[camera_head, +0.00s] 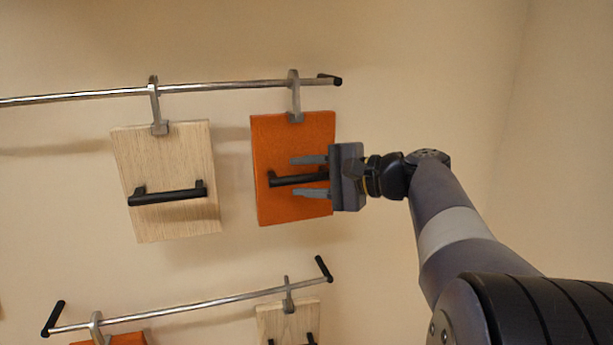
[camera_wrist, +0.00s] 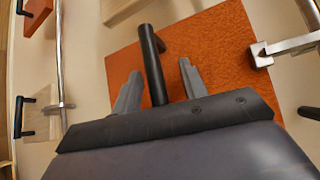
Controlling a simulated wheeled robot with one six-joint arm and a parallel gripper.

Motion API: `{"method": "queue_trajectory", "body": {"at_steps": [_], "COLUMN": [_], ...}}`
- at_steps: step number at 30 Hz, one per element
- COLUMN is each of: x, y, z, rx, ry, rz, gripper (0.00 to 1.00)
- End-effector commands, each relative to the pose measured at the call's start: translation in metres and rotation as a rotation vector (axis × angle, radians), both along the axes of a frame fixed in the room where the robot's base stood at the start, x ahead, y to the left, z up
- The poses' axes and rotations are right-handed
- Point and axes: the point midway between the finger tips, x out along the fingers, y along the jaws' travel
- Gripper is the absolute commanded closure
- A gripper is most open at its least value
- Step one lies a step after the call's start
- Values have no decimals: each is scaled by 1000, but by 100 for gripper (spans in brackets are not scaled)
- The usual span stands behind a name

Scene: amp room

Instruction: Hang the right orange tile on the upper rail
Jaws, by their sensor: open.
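The right orange tile (camera_head: 293,140) hangs by a grey hook (camera_head: 295,98) from the upper rail (camera_head: 220,86), near the rail's right end. It has a black bar handle (camera_head: 290,180) across its middle. My gripper (camera_head: 310,176) is open at the tile, one finger above the handle and one below it. In the wrist view the open gripper (camera_wrist: 155,88) has the handle (camera_wrist: 152,60) between its fingers, with a gap on both sides. The orange tile (camera_wrist: 215,60) fills the background there, and its hook (camera_wrist: 265,52) shows at the right.
A wooden tile (camera_head: 165,165) with a black handle hangs left of the orange one on the upper rail. The lower rail (camera_head: 200,302) bears another wooden tile (camera_head: 285,318) and an orange tile (camera_head: 125,340), both partly cut off. Bare wall is free at the right.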

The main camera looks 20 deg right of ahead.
Motion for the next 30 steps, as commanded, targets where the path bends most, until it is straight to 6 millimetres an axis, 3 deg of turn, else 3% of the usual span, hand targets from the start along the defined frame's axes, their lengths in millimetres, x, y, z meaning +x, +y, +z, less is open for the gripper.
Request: {"method": "queue_trajectory", "body": {"at_steps": [7, 21, 30], "x": [-9, -62, -74], "y": [-11, -66, -77], "z": [2, 17, 20], "rx": [0, 0, 1], "ry": [-1, -1, -1], "rz": [-4, -4, 0], "gripper": [59, 59, 59]}}
